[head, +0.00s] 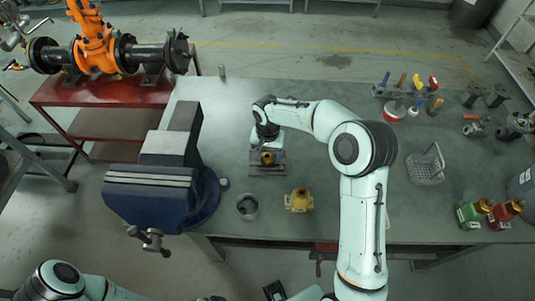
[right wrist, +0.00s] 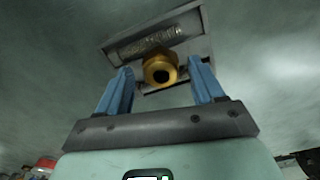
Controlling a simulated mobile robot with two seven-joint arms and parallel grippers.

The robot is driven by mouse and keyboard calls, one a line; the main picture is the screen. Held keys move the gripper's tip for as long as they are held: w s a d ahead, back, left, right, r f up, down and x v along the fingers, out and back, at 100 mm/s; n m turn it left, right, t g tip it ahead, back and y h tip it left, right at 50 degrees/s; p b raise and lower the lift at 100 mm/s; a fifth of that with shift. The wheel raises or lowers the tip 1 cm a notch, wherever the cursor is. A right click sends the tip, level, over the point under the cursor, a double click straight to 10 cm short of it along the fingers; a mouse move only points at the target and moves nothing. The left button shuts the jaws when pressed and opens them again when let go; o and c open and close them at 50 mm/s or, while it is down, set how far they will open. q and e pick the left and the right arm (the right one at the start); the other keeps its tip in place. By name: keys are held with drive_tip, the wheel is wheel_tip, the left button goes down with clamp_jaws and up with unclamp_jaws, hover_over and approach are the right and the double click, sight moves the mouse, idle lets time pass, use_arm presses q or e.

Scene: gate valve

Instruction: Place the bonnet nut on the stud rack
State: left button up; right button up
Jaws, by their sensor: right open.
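The rack also shows in the head view (head: 264,171) on the workbench, right of the vise. My right gripper (right wrist: 161,76) is open over the rack. Its two blue fingers stand on either side of the nut, with gaps visible. In the head view the right gripper (head: 267,152) partly hides the nut and rack. Whether the nut is seated on a stud cannot be told.
A blue vise (head: 150,195) stands left of the rack. A grey cup (head: 247,206) and a yellow fitting (head: 299,201) stand in front. A wire basket (head: 427,166) and a tool holder (head: 405,95) are to the right.

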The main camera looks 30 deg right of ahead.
wheel_tip(320, 180, up, 12)
drive_tip(key=shift+p, duration=0.45)
idle(0.4)
